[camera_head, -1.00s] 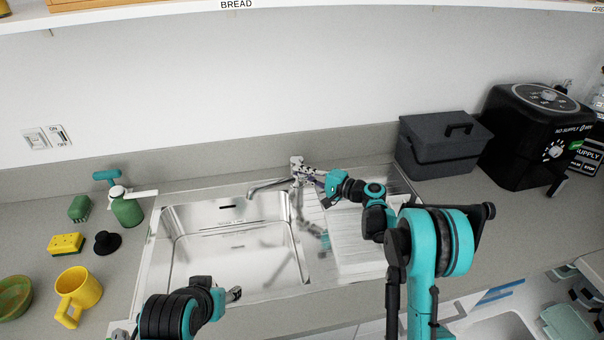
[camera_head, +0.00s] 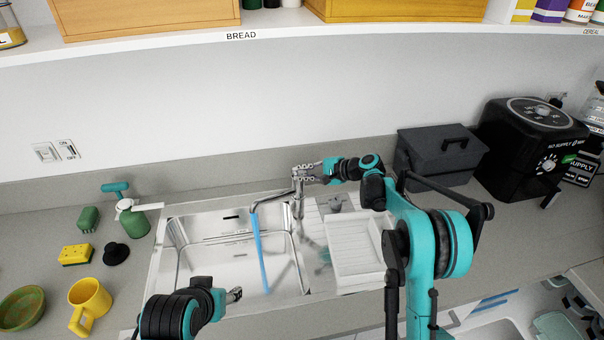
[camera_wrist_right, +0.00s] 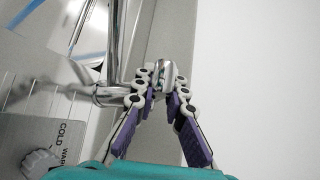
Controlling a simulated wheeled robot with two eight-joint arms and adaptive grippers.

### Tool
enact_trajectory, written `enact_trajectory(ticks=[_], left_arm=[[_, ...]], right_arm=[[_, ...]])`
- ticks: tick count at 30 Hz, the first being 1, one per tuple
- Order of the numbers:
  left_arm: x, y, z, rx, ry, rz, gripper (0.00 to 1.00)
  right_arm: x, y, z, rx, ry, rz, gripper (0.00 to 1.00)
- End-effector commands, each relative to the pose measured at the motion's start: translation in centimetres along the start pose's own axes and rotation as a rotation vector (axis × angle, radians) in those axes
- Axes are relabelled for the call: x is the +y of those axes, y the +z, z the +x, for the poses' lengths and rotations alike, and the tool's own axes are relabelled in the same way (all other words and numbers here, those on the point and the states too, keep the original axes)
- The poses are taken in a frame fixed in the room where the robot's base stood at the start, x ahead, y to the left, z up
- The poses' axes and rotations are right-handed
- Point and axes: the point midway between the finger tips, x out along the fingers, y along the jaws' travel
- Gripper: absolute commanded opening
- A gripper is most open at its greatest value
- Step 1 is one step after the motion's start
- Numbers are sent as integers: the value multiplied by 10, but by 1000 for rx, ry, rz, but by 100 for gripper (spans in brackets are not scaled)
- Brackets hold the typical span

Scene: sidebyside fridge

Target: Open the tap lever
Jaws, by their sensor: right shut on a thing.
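The chrome tap (camera_head: 274,198) stands behind the metal sink, its spout reaching left over the basin. A blue stream of water (camera_head: 260,255) falls from the spout into the basin. My right gripper (camera_head: 299,172) is at the top of the tap. In the right wrist view, its fingers (camera_wrist_right: 159,77) are closed around the shiny tap lever (camera_wrist_right: 162,70), which they partly hide. The tap body (camera_wrist_right: 112,45) shows just left of the fingers. My left gripper (camera_head: 235,295) is over the sink's front edge, away from the tap; its jaws are too small to read.
The sink basin (camera_head: 205,262) has a white ribbed tray (camera_head: 355,250) to its right. A dark lidded box (camera_head: 440,155) and a black air fryer (camera_head: 530,150) stand at the back right. A green bottle (camera_head: 135,220), a sponge (camera_head: 75,254) and a yellow mug (camera_head: 88,300) stand left.

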Motion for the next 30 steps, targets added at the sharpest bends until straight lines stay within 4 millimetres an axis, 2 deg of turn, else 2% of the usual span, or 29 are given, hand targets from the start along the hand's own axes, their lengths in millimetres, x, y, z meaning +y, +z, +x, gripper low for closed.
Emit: enact_trajectory(ticks=[11,12,14,24,26,30], left_arm=[[0,0,0,0,0,0,52],[0,0,0,0,0,0,52],[0,0,0,0,0,0,52],[0,0,0,0,0,0,52],[0,0,0,0,0,0,52],[0,0,0,0,0,0,52]], right_arm=[[0,0,0,0,3,3,0],[0,0,0,0,3,3,19],[0,0,0,0,3,3,33],[0,0,-2,0,2,3,33],[-1,-1,-8,1,2,3,33],[-1,-1,-32,2,1,5,33]])
